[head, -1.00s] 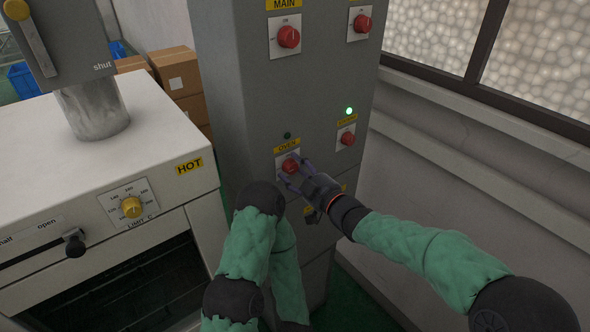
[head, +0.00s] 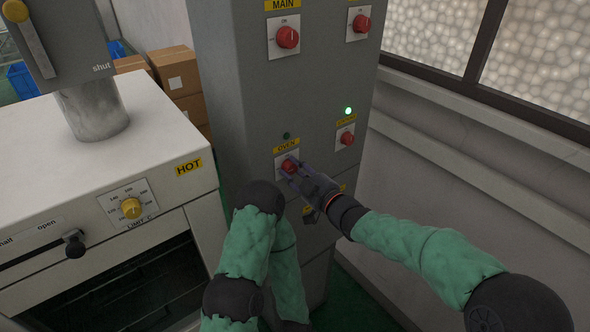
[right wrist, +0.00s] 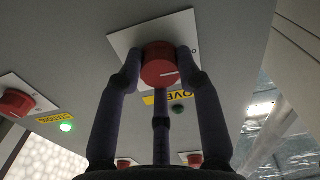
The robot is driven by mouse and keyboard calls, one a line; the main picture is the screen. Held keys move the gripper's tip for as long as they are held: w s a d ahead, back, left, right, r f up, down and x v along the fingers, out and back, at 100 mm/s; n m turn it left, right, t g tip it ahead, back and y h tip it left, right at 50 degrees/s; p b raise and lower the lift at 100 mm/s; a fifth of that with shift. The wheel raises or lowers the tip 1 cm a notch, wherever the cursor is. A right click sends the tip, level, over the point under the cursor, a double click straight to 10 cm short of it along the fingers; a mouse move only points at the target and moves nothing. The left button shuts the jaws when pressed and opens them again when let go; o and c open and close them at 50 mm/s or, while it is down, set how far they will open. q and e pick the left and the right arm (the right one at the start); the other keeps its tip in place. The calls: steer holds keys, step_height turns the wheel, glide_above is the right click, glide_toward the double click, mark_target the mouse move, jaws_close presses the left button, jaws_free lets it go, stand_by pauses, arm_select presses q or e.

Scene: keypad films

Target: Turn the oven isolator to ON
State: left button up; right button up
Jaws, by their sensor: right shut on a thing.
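The oven isolator is a red round knob (head: 289,166) on a white plate, under a yellow OVEN label (head: 286,146) on the grey cabinet. The small lamp (head: 286,135) above that label is dark. My right gripper (head: 292,170) is shut on the red knob. In the right wrist view its fingers (right wrist: 160,75) sit around the knob (right wrist: 161,64), and a white mark on the knob's face points roughly sideways in that picture. My left arm (head: 250,250) is in front of the cabinet's lower part, and its gripper is not visible.
The grey cabinet (head: 235,110) also carries a MAIN knob (head: 287,37), an upper right knob (head: 361,23) and another knob (head: 347,138) beneath a lit green lamp (head: 348,110). A white oven (head: 60,150) stands at the left. A wall and window are at the right.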

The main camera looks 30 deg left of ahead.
steer(key=m+p, duration=0.1)
steer(key=m, duration=0.1)
steer(key=r+m+p, duration=0.1)
steer(key=m+p, duration=0.1)
steer(key=shift+w+r, duration=0.15)
steer(key=shift+r, duration=0.05)
steer(key=shift+w+d+m+p, duration=0.1)
steer(key=shift+m+p, duration=1.55)
steer(key=shift+m, duration=1.7)
steer(key=shift+w+m+p, duration=0.1)
steer(key=shift+m+p, duration=1.55)
steer(key=shift+m, duration=1.7)
steer(key=shift+f, duration=0.1)
steer(key=o, duration=1.1)
steer(key=shift+o, duration=0.2)
steer(key=shift+w+f, duration=0.15)
steer(key=shift+f, duration=0.1)
steer(key=shift+s+f, duration=0.15)
steer(key=shift+s, duration=0.1)
